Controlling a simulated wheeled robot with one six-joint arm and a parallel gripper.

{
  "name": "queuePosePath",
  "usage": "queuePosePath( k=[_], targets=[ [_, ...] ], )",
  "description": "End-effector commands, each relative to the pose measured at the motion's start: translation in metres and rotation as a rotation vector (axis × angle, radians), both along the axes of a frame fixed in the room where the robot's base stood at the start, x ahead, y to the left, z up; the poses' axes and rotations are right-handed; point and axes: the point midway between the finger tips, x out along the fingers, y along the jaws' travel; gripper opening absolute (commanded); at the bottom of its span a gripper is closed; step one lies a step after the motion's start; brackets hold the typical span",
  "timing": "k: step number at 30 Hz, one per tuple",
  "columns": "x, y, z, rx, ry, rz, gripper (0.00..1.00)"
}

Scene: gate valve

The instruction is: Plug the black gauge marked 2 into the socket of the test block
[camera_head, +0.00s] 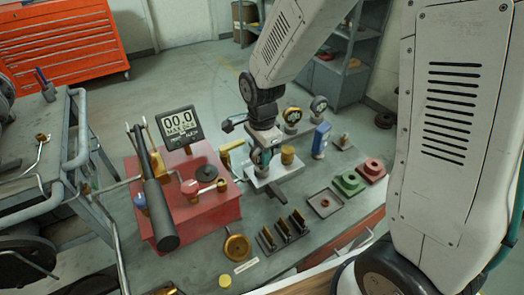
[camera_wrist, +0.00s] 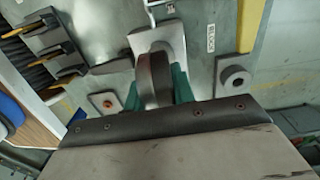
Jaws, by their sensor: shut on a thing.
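My gripper (camera_head: 264,156) is over the bench with its teal fingers shut on a dark round gauge. In the wrist view the gauge (camera_wrist: 152,80) shows edge-on between the fingers (camera_wrist: 158,88). Its face and any number are hidden. A pale metal block (camera_head: 272,178), which looks like the test block, stands below the gripper. It also shows past the gauge in the wrist view (camera_wrist: 163,33). The gauge overlaps this block in both views. The socket is hidden, so I cannot tell whether the gauge sits in it or is above it.
A red box (camera_head: 190,205) with a display (camera_head: 180,128) and a black lever (camera_head: 160,205) stands left. Other gauges (camera_head: 292,117) stand behind. A rack (camera_head: 283,233), a square tray (camera_head: 325,203) and green (camera_head: 349,183) and red flanges (camera_head: 372,170) lie at front and right.

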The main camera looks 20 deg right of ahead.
Motion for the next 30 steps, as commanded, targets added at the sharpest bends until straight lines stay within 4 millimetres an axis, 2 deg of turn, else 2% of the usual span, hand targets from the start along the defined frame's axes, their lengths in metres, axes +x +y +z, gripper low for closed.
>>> queuePosePath(
  k=[7,8,10,11,20,23,30],
  targets=[
    [0.000,0.000,-0.006,0.000,-0.001,0.000,0.00],
    [0.000,0.000,-0.006,0.000,-0.001,0.000,0.28],
    [0.000,0.000,-0.006,0.000,-0.001,0.000,0.48],
    [0.000,0.000,-0.006,0.000,-0.001,0.000,0.51],
    [0.000,0.000,-0.004,0.000,-0.001,0.000,0.51],
    [0.001,0.000,0.006,0.001,-0.004,0.000,0.51],
    [0.001,0.000,0.048,0.001,-0.006,0.000,0.51]
  ],
)
